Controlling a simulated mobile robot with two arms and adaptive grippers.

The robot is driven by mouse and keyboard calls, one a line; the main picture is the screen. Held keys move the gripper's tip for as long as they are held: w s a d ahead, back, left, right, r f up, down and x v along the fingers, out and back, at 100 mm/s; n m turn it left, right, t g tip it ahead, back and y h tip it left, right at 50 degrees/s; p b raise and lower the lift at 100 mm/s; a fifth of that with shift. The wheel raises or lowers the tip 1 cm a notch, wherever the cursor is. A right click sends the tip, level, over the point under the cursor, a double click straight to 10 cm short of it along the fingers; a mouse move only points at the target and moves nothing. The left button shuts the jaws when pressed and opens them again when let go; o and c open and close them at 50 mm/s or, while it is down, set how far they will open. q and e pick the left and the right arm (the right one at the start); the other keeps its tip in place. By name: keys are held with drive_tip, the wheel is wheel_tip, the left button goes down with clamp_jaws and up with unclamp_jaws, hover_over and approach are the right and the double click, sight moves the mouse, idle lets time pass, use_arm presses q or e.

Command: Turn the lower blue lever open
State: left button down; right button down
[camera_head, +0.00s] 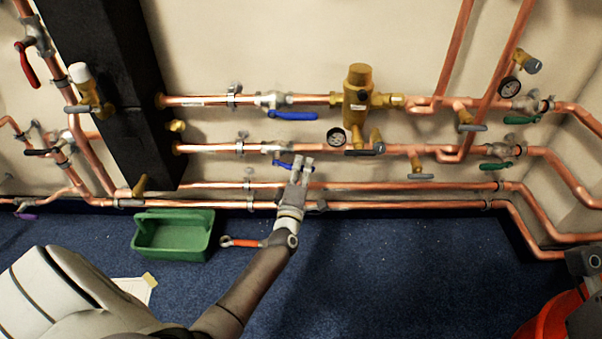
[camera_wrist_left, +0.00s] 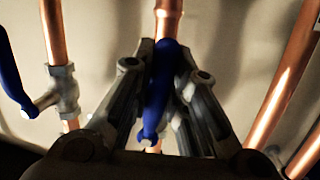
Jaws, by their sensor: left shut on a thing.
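The lower blue lever (camera_head: 281,162) is on the valve of the second copper pipe, and my left gripper covers part of it in the head view. My left gripper (camera_head: 302,165) reaches up to it from below. In the left wrist view the blue lever (camera_wrist_left: 160,90) lies between the two fingers of my left gripper (camera_wrist_left: 163,92), which are shut on it. The upper blue lever (camera_head: 293,116) is on the pipe above, lying along that pipe. My right gripper is not clearly seen.
Two more copper pipes (camera_head: 400,204) run low along the wall, close under my left gripper. A green tray (camera_head: 172,252) and a red-handled tool (camera_head: 240,242) are on the blue floor. A pressure gauge (camera_head: 337,137) is right of the lever. A red object (camera_head: 553,318) is at lower right.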

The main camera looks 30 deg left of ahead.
use_arm(q)
drive_tip(key=shift+r+n, duration=0.35)
drive_tip(key=shift+n, duration=0.45)
drive_tip(key=c, duration=1.4)
unclamp_jaws()
drive_tip(key=shift+r, duration=0.1)
drive_tip(key=shift+s, duration=0.1)
drive_tip(key=v, duration=1.2)
drive_tip(key=shift+d, duration=0.2)
